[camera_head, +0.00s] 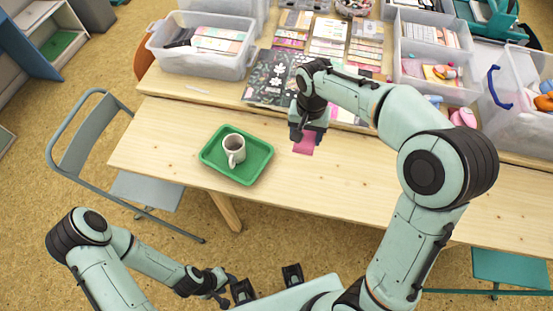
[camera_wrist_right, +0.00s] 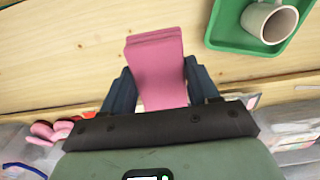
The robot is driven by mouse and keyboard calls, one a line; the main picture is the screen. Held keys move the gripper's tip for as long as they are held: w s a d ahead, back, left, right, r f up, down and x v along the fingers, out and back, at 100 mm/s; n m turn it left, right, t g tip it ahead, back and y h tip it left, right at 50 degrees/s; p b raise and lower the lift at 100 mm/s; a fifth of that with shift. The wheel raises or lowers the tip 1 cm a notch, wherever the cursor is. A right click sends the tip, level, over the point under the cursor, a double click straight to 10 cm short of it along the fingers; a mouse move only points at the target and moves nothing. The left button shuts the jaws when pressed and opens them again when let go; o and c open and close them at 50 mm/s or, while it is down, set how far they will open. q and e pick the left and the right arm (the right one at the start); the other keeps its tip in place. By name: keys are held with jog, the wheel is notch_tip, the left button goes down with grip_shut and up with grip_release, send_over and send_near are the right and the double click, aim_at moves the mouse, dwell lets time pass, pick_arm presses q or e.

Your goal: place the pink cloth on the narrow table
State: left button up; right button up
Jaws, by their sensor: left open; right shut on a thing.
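The pink cloth (camera_head: 305,145) hangs from my right gripper (camera_head: 307,134), which is shut on it. In the right wrist view the folded pink cloth (camera_wrist_right: 158,65) sticks out between the two dark fingers of the right gripper (camera_wrist_right: 161,86). The cloth is over the bare wood of the narrow table (camera_head: 345,185), right of the green tray; I cannot tell whether it touches the wood. My left gripper (camera_head: 225,288) is open and empty, low in the head view in front of the table.
A green tray (camera_head: 212,160) with a white mug (camera_head: 234,149) stands on the narrow table. Behind it, another table holds a clear bin (camera_head: 205,62), dark patterned sheets (camera_head: 270,82) and organizers. A grey chair (camera_head: 145,190) stands at the left. Bare wood lies right of the tray.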

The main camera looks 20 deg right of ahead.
jog(key=b, duration=0.2)
send_over(300, 173)
notch_tip(300, 173, down, 15)
jog(key=shift+a, duration=0.1)
jog(key=shift+f, duration=2.45)
pick_arm(q)
jog(key=shift+s+f, duration=0.25)
jog(key=shift+f, duration=0.3)
jog(key=shift+s+f, duration=0.25)
jog(key=shift+f, duration=0.25)
pick_arm(e)
jog(key=shift+f, duration=0.2)
jog(key=o, duration=1)
pick_arm(q)
jog(key=shift+s+f, duration=0.1)
pick_arm(e)
jog(key=shift+o, duration=0.2)
jog(key=shift+r, duration=0.1)
